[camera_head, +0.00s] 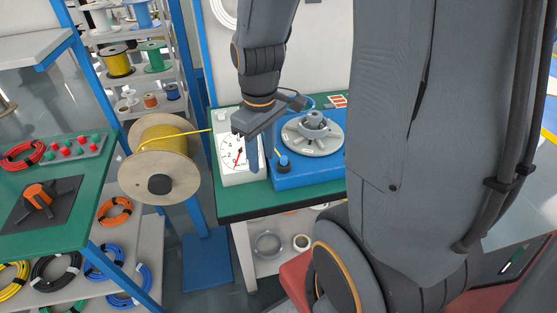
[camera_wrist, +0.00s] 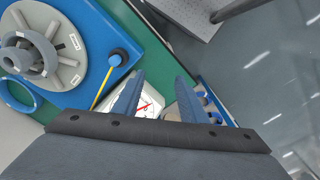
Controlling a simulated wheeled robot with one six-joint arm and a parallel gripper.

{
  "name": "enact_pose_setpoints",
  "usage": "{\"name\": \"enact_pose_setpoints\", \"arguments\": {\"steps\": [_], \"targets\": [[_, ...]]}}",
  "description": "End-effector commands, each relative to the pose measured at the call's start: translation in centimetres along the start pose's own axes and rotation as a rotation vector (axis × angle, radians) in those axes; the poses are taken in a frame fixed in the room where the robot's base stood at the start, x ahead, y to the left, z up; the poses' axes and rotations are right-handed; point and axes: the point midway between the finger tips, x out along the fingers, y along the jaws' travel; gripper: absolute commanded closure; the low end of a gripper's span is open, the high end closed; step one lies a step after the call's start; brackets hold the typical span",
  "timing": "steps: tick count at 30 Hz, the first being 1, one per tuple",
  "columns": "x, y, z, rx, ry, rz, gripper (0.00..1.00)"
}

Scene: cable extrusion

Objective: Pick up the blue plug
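The blue plug (camera_head: 284,161) stands in a dark round seat at the front left corner of the blue machine (camera_head: 310,177). A short yellow cable runs from it. In the wrist view the plug (camera_wrist: 115,60) is up and left of my fingers, with a black ring around it. My gripper (camera_head: 253,160) is left of the plug in the head view, in front of the white gauge box. In the wrist view my gripper (camera_wrist: 156,88) is open, its two fingers apart with nothing held between them. The plug is outside the fingers and not touched.
The white gauge box (camera_head: 227,153) with a red needle is close behind my gripper. A grey round wheel (camera_head: 313,134) sits on the machine. A yellow cable spool (camera_head: 160,170) stands left of the green table (camera_head: 270,204). My arm hides the table's right part.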

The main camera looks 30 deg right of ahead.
Motion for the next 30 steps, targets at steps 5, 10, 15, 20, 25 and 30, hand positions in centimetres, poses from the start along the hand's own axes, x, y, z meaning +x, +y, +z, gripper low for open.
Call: {"name": "enact_pose_setpoints", "arguments": {"steps": [5,10,15,20,25,30], "targets": [[-0.7,4.8,-0.5,-0.309,-0.017,-0.011,0.62],[-0.7,7.9,-0.6,-0.527,-0.023,-0.022,0.62],[-0.4,9.2,-0.6,-0.621,-0.025,-0.027,0.62],[0.9,9.2,-0.5,-0.634,-0.026,-0.029,0.62],[2.2,9.2,-0.4,-0.632,-0.026,-0.029,0.62],[3.7,9.3,-0.2,-0.631,-0.027,-0.031,0.62]]}}
